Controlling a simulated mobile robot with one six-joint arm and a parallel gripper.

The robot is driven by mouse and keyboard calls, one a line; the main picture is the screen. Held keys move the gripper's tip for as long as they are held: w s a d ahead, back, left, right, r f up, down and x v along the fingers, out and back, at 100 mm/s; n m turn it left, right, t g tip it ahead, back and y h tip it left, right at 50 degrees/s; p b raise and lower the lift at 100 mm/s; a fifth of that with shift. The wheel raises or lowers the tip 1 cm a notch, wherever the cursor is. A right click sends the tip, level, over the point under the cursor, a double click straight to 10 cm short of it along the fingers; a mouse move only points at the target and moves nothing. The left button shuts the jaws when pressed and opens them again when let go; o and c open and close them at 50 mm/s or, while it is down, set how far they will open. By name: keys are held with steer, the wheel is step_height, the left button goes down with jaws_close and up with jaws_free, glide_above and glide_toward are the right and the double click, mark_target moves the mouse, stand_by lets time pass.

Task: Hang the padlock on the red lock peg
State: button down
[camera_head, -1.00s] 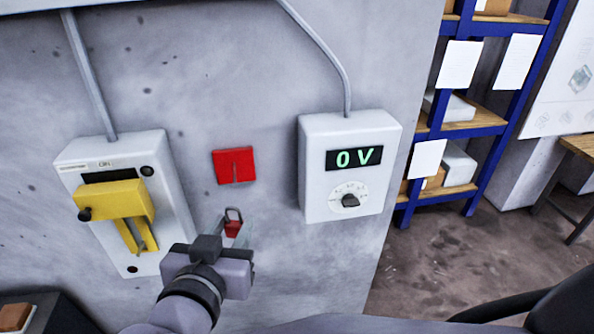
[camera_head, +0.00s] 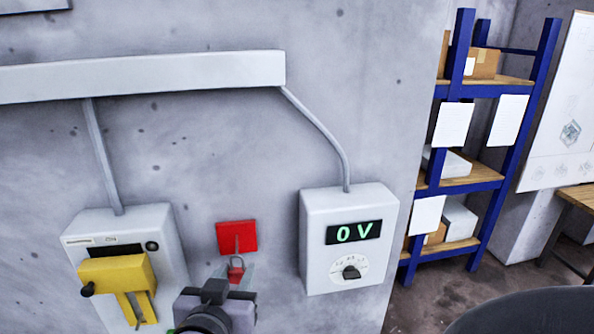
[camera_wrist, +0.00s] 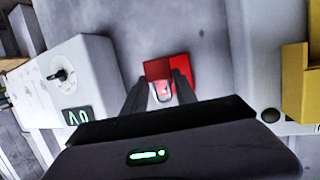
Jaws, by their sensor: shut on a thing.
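The red lock peg plate (camera_head: 237,236) is fixed to the grey wall between the two white boxes. A thin peg line shows at its middle in the head view. In the wrist view, the fingers of my gripper (camera_wrist: 160,88) reach toward the red plate (camera_wrist: 184,66).
A white switch box (camera_head: 170,235) with a yellow handle (camera_head: 118,272) is on the left. A white meter box (camera_head: 315,240) reading 0 V is on the right. A blue shelf rack (camera_head: 465,150) stands farther right. The wall around the plate is bare.

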steer(key=shift+w+a+r+p, duration=0.15)
steer(key=shift+w+p, duration=0.5)
steer(key=shift+p, duration=0.15)
steer(key=shift+w+a+f+b, duration=0.1)
steer(key=shift+w+f+b, duration=0.1)
steer(key=shift+f+b, duration=0.45)
steer(key=b, duration=0.2)
steer(key=shift+w+b, duration=0.35)
steer(key=shift+b, duration=0.05)
steer(key=shift+r, duration=0.15)
steer(key=c, duration=0.9)
jaws_free()
steer(key=shift+a, duration=0.1)
